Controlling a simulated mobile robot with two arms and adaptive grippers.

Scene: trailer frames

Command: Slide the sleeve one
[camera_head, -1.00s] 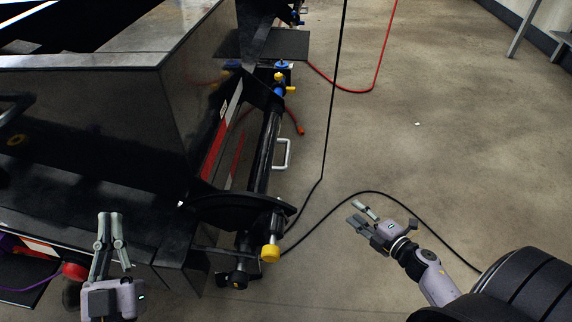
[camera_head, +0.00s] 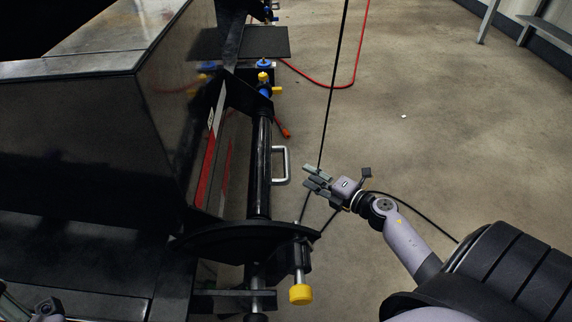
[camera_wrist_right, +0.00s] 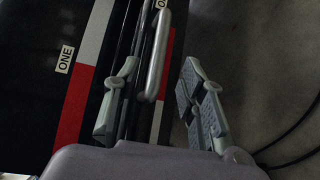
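A black tube (camera_head: 261,165) runs along the side of the black trailer frame, with a silver bar handle (camera_head: 281,164) on its right side. A white label reading ONE (camera_wrist_right: 65,59) is on the frame beside a red and white stripe in the right wrist view. My right gripper (camera_head: 316,178) is open and empty, a little right of and nearer than the handle. In the right wrist view the handle (camera_wrist_right: 158,55) lies ahead between the directions of the spread fingers (camera_wrist_right: 160,100); contact does not show. My left gripper is mostly cut off at the lower left corner; its fingertips are hidden.
A round black plate (camera_head: 240,240) and a yellow-capped peg (camera_head: 300,294) stand out at the near end of the tube. A black cable (camera_head: 331,95) hangs close to my right gripper. A red hose (camera_head: 340,86) lies behind. The floor to the right is open.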

